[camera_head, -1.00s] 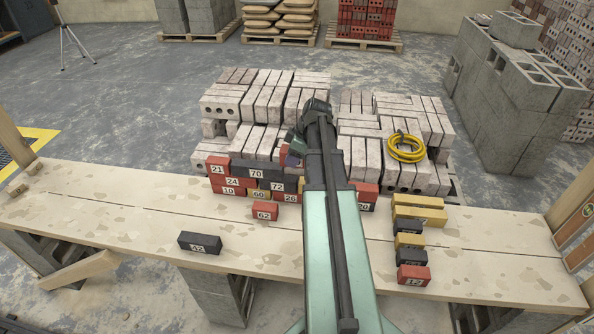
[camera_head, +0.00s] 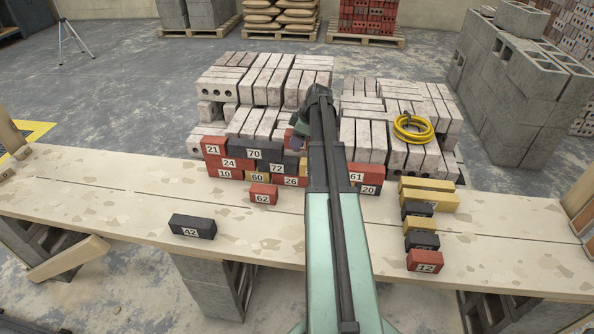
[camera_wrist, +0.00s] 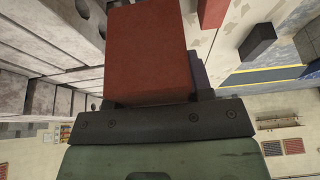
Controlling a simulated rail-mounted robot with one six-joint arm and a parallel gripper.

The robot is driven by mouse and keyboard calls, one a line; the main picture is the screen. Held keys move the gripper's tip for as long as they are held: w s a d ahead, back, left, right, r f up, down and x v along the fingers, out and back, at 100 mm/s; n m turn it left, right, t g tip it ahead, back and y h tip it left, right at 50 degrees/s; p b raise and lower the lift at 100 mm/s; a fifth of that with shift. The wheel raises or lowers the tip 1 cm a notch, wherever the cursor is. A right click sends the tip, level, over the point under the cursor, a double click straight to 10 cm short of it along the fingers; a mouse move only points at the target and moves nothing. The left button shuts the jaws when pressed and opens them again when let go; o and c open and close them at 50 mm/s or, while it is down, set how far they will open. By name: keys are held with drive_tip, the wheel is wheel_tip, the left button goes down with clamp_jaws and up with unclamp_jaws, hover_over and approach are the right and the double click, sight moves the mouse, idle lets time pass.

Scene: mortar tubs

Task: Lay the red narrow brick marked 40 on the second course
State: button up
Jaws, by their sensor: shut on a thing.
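My gripper (camera_wrist: 155,98) is shut on a red brick (camera_wrist: 145,50) in the wrist view. No number shows on this brick's visible face, so I cannot read its mark. In the head view my arm hides the gripper's jaws and most of the held brick's surroundings, near the middle of the brick wall. Above are red brick 24 (camera_head: 230,163), dark brick 72 (camera_head: 277,169) and red brick 61 (camera_head: 356,177). Red brick 21 (camera_head: 213,149) and dark brick 70 (camera_head: 254,154) are higher.
Loose red brick 62 (camera_head: 263,197) and dark brick 42 (camera_head: 190,231) lie in front of the wall. Yellow, dark and red bricks, including red brick 12 (camera_head: 425,267), line the right. Pale brick stacks (camera_head: 265,85) stand behind. The bench's left part (camera_head: 80,190) is clear.

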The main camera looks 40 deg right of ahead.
sight(293, 160)
wheel_tip(293, 160, down, 6)
drive_tip(key=b, duration=0.4)
drive_tip(key=shift+f+b, duration=0.25)
drive_tip(key=shift+b, duration=0.15)
drive_tip(key=shift+r+p, duration=0.3)
drive_tip(key=shift+f, duration=0.25)
drive_tip(key=o, duration=1.2)
drive_tip(key=shift+r, duration=0.1)
drive_tip(key=p+v, duration=1.1)
drive_tip(key=v, duration=0.1)
drive_tip(key=shift+r, duration=0.3)
drive_tip(key=shift+f, duration=0.1)
